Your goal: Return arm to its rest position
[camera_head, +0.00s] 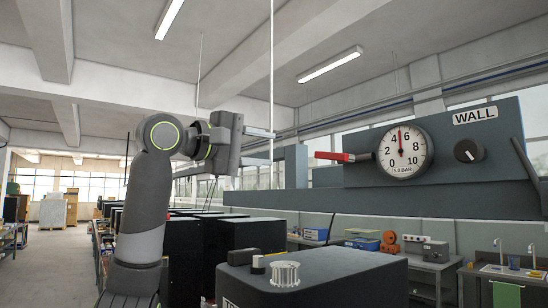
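My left arm (145,205) rises from the lower left and bends to the right at its upper joint. My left gripper (270,148) points right, with its two fingers apart and nothing between them. It is left of a red lever handle (332,156) on a grey panel (460,185) marked WALL, and in the picture a gap separates them. A grey upright post (295,167) stands between the fingertips and the handle in the picture. My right gripper is not in view.
A pressure gauge (405,151) and a black knob (468,150) are on the panel. A dark machine housing (330,275) with a ribbed white knob (285,273) stands below. Black cabinets (250,234) line up behind my arm. The aisle (50,255) at far left is clear.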

